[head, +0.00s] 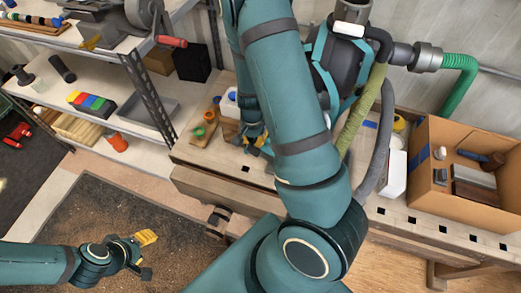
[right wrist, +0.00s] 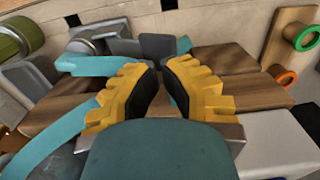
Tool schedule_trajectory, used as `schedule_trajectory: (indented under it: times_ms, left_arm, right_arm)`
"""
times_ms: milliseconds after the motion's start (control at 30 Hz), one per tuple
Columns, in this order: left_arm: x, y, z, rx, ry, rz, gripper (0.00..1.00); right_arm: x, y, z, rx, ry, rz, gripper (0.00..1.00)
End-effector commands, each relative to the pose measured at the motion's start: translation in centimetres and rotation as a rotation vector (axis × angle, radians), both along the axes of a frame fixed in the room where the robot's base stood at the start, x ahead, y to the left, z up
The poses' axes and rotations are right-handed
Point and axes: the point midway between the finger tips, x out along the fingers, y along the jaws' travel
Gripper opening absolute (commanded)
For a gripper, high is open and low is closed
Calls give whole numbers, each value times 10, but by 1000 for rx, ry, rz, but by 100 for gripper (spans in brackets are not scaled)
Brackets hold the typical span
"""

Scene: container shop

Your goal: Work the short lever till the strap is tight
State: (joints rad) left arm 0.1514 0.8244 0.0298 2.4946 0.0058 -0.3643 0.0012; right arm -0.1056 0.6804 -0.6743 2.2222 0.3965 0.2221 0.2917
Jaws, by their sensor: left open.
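In the right wrist view, a teal strap (right wrist: 88,65) runs across wooden boards (right wrist: 62,100) towards the yellow fingers of my right gripper (right wrist: 160,72). The finger pads lean close together with a narrow gap between them. I cannot tell whether they hold anything. Grey block-like parts (right wrist: 155,45) lie just beyond the fingertips; I cannot make out which is the short lever. In the head view my right gripper (head: 256,143) is low over the bench, partly hidden by my own arm. My left gripper (head: 143,255) is open and empty, away from the bench at lower left.
The bench (head: 225,187) carries a cardboard box (head: 424,178) of tools at right and wooden pieces with green and orange rings (head: 199,132) at left. Shelves (head: 95,142) stand further left. The floor mat (head: 85,215) near my left gripper is clear.

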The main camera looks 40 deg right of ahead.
Motion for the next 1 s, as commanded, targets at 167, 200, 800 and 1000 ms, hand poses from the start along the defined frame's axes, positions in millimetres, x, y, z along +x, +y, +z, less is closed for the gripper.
schedule_trajectory:
  times_ms: [167, 200, 800, 1000]
  left_arm:
    - [0, 0, -1, 0, 0, 0, 47]
    - [0, 0, -2, 0, 0, 0, 47]
    - [1, -1, -37, 7, 1, 2, 47]
    - [1, -2, -49, 9, 2, 1, 47]
  right_arm:
    - [0, 0, -1, 0, 0, 0, 0]
    - [0, 0, -2, 0, 0, 0, 0]
    - [0, 0, -39, 0, 1, 0, 0]
    - [-1, 0, -52, 0, 2, 0, 0]
